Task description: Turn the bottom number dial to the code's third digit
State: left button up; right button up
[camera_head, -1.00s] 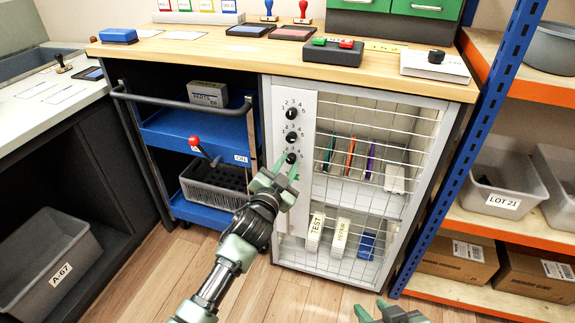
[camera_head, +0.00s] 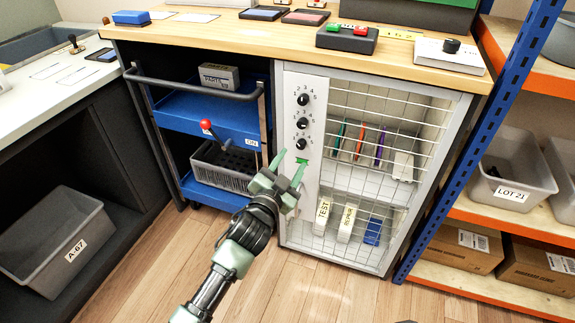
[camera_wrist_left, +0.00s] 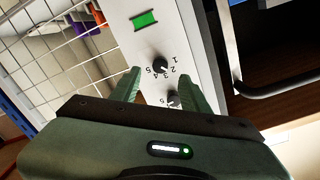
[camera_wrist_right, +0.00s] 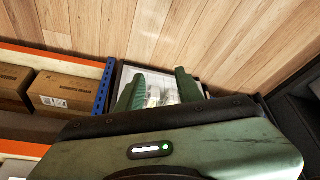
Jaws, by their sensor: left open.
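The bottom number dial (camera_head: 302,144) is a black knob, lowest of three on the cabinet's light panel, with digits around it. The middle dial (camera_head: 303,124) and top dial (camera_head: 303,99) sit above it. A green indicator (camera_head: 302,161) shows just below the bottom dial. My left gripper (camera_head: 289,168) is open and empty, below and in front of that dial, apart from it. The pointer settings are too small to read. My right gripper (camera_wrist_right: 158,88) is open and empty.
The wire-mesh cabinet door (camera_head: 372,180) is right of the panel. A blue cart (camera_head: 215,120) with a red-knobbed lever (camera_head: 206,125) stands left. The wooden worktop (camera_head: 230,28) is above. Shelving with a blue upright (camera_head: 480,130) is at right. Floor in front is clear.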

pick_arm(q)
jog(key=shift+v, duration=1.05)
pick_arm(e)
jog(key=shift+s+d+f+g, duration=0.1)
jog(key=shift+s+d+g, duration=0.15)
jog(key=shift+s, duration=0.4)
jog(key=shift+s+d+f+g, duration=0.1)
jog(key=shift+s+g, duration=0.25)
jog(key=shift+s, duration=0.25)
